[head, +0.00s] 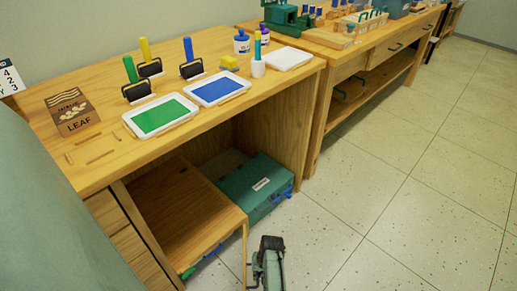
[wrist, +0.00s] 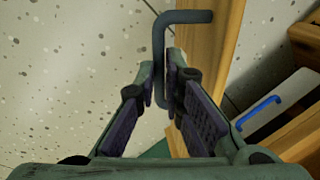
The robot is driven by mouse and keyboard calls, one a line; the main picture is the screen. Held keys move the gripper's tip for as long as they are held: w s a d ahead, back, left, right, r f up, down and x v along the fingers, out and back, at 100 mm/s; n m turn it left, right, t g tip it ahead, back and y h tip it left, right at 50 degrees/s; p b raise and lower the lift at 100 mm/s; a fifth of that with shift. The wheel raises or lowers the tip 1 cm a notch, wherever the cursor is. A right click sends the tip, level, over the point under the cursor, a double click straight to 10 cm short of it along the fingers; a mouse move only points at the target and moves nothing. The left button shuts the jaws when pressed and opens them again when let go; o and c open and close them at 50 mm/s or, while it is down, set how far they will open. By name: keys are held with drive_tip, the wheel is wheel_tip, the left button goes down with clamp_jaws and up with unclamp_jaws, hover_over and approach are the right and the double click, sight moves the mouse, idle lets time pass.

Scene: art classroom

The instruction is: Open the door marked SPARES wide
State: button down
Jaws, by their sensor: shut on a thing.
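The wooden door (wrist: 204,50) stands out from the bench cupboard, seen nearly edge-on in the wrist view. In the head view a thin upright wooden edge (head: 245,258) beside my gripper looks like the same door. Its dark grey bar handle (wrist: 185,16) passes down between my fingers. My gripper (wrist: 168,100) is shut on this handle; it also shows in the head view (head: 268,262), in front of the cupboard. The SPARES marking is not readable in either view, and the handle is hidden in the head view.
The benchtop (head: 95,165) carries green and blue trays, rollers and bottles. Another bench (head: 385,45) stands behind. Speckled floor (head: 365,215) to the right is clear.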

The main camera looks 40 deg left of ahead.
drive_tip(key=shift+w, duration=0.1)
drive_tip(key=w+d+n+h+b, duration=0.1)
drive_tip(key=w+d+n+b, duration=0.1)
drive_tip(key=w+n+b, duration=0.9)
drive_tip(key=w+b, duration=0.4)
drive_tip(key=w, duration=0.6)
drive_tip(key=shift+d+g+h, duration=0.15)
drive_tip(key=shift+g+h, duration=0.15)
drive_tip(key=c, duration=1.7)
unclamp_jaws()
